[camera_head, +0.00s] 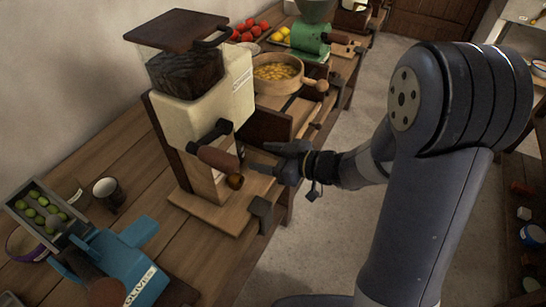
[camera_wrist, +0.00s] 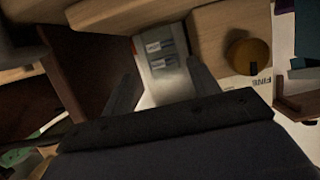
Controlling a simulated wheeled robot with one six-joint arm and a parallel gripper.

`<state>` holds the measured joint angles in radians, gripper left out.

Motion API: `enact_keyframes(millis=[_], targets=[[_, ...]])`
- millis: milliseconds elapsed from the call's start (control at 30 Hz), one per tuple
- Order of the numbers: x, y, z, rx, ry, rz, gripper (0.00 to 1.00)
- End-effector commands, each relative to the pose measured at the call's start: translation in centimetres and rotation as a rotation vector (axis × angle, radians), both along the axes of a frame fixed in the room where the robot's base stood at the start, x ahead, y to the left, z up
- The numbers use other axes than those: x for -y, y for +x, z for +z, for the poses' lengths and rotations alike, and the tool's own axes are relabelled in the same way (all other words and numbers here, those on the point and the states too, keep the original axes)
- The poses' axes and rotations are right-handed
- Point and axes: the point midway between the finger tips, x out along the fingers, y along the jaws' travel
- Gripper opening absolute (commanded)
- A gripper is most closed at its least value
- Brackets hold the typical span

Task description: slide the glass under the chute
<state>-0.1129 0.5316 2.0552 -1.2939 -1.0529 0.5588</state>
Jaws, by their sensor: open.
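My gripper (camera_head: 262,158) is open in front of the cream and wood grinder (camera_head: 205,95), close to its wooden handle and round knob. In the wrist view my two fingers (camera_wrist: 160,85) point at a pale metal strip with small labels (camera_wrist: 165,62), which may be the chute. It lies beyond and between the fingertips, and I see nothing held. A yellow-brown knob (camera_wrist: 248,55) marked FINE is to its right.
A blue press (camera_head: 125,262) and a tray of green olives (camera_head: 24,207) are at the left front. A wooden bowl of yellow pieces (camera_head: 262,85), a green machine (camera_head: 310,40) and red fruit (camera_head: 248,33) stand behind. The floor (camera_head: 350,120) right of the counter is clear.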

Motion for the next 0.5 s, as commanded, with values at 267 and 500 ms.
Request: enact_keyframes(millis=[267,500], targets=[[-4.7,1.8,-1.7,-0.002,0.0,0.005,0.57],[-7.2,2.9,-2.4,0.0,0.0,0.002,0.57]])
